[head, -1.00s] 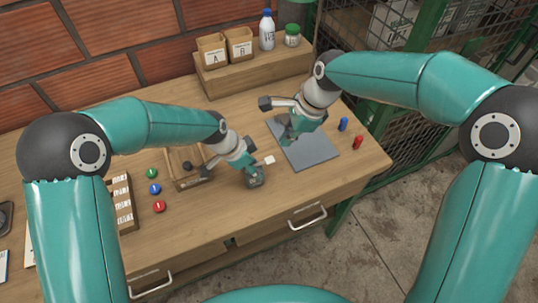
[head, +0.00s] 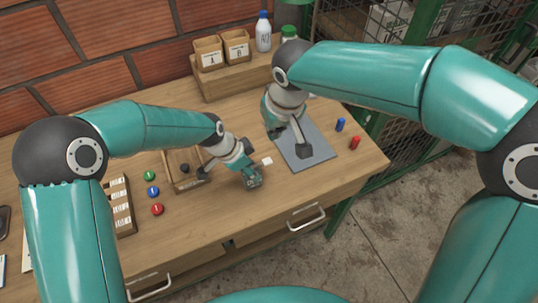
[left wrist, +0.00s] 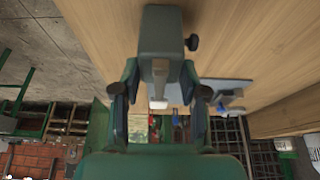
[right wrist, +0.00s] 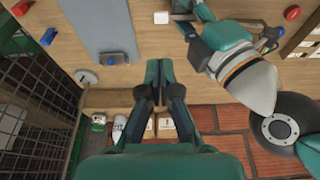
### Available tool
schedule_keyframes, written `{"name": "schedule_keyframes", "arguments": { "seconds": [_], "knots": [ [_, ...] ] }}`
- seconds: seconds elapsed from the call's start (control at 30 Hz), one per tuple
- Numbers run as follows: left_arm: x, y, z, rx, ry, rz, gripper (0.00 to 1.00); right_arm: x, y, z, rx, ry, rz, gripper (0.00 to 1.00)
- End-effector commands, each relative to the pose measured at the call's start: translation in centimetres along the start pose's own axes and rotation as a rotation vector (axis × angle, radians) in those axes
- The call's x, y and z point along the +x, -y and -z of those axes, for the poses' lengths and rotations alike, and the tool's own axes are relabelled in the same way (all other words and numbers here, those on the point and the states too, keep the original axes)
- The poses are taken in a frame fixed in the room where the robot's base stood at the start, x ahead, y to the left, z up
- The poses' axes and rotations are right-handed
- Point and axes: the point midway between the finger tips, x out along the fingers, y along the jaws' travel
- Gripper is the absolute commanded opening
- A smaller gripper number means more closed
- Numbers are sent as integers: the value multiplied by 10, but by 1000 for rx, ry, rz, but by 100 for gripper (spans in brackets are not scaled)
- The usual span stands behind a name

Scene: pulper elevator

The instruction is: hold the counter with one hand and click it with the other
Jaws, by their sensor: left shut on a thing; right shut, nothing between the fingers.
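My left gripper (head: 247,171) is shut on the counter (head: 254,183), low over the middle of the table. In the left wrist view the counter (left wrist: 162,40) is a grey-green block with a dark knob on its side, between my left fingers (left wrist: 160,78). My right gripper (head: 273,132) is shut and empty, at the left edge of the grey mat (head: 318,154), apart from the counter. Its closed fingertips (right wrist: 161,66) show in the right wrist view, with the left gripper beyond them. The counter's face is hard to make out.
A small white block (head: 267,161) lies between the grippers. A wooden tray (head: 188,184), green, blue and red round pieces (head: 157,209) lie left. Boxes A and B (head: 208,53) and a bottle (head: 263,33) stand on the back shelf.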

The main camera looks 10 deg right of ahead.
Motion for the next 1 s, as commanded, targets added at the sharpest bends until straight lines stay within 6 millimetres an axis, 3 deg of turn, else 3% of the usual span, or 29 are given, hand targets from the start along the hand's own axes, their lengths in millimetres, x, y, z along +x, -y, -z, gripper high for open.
{"name": "schedule_keyframes", "arguments": {
  "seconds": [0.47, 0.67, 1.0],
  "knots": [
    [0, 0, 0, 0, 0, 0, 6, 10, 0, 0, 4, 2, 1, 0],
    [0, 0, 0, 0, 0, 0, 6, 40, 0, -1, 3, 6, 1, 0],
    [0, 0, 0, 0, 0, 1, 6, 108, 0, -2, 3, 5, 1, 0]
  ]
}}
